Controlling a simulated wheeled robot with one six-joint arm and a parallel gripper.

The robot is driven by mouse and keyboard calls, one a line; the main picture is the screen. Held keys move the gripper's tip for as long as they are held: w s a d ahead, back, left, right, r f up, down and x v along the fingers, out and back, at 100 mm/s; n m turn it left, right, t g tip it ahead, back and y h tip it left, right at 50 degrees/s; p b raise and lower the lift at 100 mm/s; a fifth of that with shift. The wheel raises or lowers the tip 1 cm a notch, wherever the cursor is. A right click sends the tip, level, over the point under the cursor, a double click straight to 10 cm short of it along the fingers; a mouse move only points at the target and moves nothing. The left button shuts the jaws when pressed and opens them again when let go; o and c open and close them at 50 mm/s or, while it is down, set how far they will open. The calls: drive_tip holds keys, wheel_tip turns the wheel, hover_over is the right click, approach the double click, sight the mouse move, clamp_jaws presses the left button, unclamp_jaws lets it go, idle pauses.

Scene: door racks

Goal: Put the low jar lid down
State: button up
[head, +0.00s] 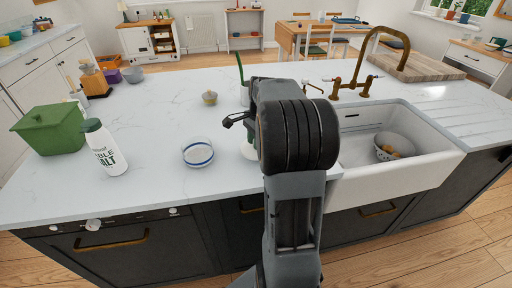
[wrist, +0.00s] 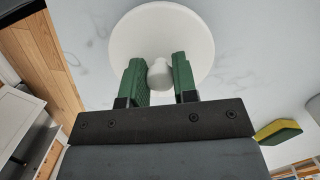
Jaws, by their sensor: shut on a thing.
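The low jar lid (wrist: 203,35) is a round white disc with a round knob (wrist: 160,72) at its middle. In the wrist view my gripper (wrist: 158,66) has its two green fingers on either side of the knob, shut on it. In the head view only the left edge of the lid (head: 246,151) shows, beside my arm and low over the worktop; my arm hides the rest. I cannot tell whether the lid touches the worktop. A low open glass jar with a blue band (head: 198,153) stands to the left of the lid.
The marble worktop (head: 150,190) is clear around the glass jar. A salt bottle (head: 104,148) and green bin (head: 50,130) stand at left. A small lidded pot (head: 209,97) is farther back. The sink (head: 390,170) with a colander (head: 395,147) lies right.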

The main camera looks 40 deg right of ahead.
drive_tip(key=shift+f, duration=1.4)
drive_tip(key=shift+f, duration=0.2)
drive_tip(key=o, duration=0.9)
